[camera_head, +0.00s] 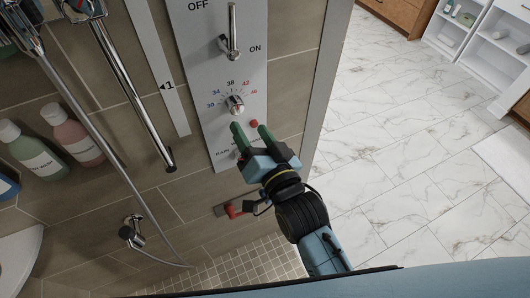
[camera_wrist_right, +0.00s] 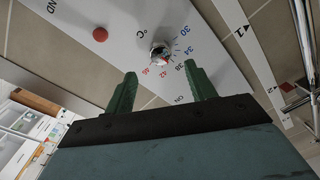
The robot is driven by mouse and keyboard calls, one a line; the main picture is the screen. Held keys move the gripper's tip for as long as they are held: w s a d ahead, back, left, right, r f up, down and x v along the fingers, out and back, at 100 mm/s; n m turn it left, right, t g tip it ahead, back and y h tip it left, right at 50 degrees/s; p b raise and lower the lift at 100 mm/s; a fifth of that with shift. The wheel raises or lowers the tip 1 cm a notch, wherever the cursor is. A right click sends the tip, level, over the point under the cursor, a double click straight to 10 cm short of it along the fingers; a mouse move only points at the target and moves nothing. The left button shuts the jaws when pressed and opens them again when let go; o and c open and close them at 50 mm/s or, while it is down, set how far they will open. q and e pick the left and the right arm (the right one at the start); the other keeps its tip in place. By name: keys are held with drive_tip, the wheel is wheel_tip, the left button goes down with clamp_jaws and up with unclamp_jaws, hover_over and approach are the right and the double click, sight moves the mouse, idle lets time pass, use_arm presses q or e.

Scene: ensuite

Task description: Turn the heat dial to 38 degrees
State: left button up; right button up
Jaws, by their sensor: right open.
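The heat dial (camera_head: 235,103) is a small chrome knob on the pale shower panel (camera_head: 211,66), ringed by numbers from 30 to 46, with 38 at the top. In the right wrist view the dial (camera_wrist_right: 160,52) lies just beyond the gap between my fingertips. My right gripper (camera_head: 252,131) is open, its green fingers just below the dial in the head view and apart from it. It also shows in the right wrist view (camera_wrist_right: 159,82), with nothing between the fingers. The dial's exact pointing cannot be read. My left gripper is not in view.
A lever (camera_head: 232,35) with OFF and ON marks sits above the dial. A red button (camera_head: 254,124) is close to my right fingers. A red-handled valve (camera_head: 235,210) is below. A chrome rail (camera_head: 135,85), hose and bottles (camera_head: 35,150) are at left. Marble floor (camera_head: 410,150) is open at right.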

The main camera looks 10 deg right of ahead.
drive_tip(key=v, duration=0.6)
drive_tip(key=shift+b, duration=0.3)
drive_tip(key=shift+s, duration=0.1)
drive_tip(key=s+d+f+n+g+h+b, duration=0.1)
drive_tip(key=s+f+g+b, duration=0.15)
drive_tip(key=f, duration=1.05)
drive_tip(key=s+d+f+n+g+h+b, duration=0.1)
drive_tip(key=s+d+f+g, duration=0.15)
drive_tip(key=f, duration=0.95)
drive_tip(key=s+d+f+n+g+h+b, duration=0.1)
drive_tip(key=s+f+g, duration=0.15)
drive_tip(key=f, duration=1.05)
drive_tip(key=s+d+f+g+h+b, duration=0.1)
drive_tip(key=s+d+f+g, duration=0.1)
drive_tip(key=s+d+f, duration=0.3)
drive_tip(key=s+d+f+n+g+h+b, duration=0.1)
drive_tip(key=s+d+f, duration=0.4)
drive_tip(key=s+f, duration=0.6)
drive_tip(key=s+d+f+n+g+h+b, duration=0.1)
drive_tip(key=s+d+f+g+b, duration=0.1)
drive_tip(key=s+d+f+g, duration=0.3)
drive_tip(key=s+d+f, duration=0.1)
drive_tip(key=s+f, duration=0.2)
drive_tip(key=shift+s, duration=0.3)
drive_tip(key=shift+s+d+f+g, duration=0.1)
drive_tip(key=shift+s+f+g, duration=0.1)
drive_tip(key=shift+s+g, duration=0.15)
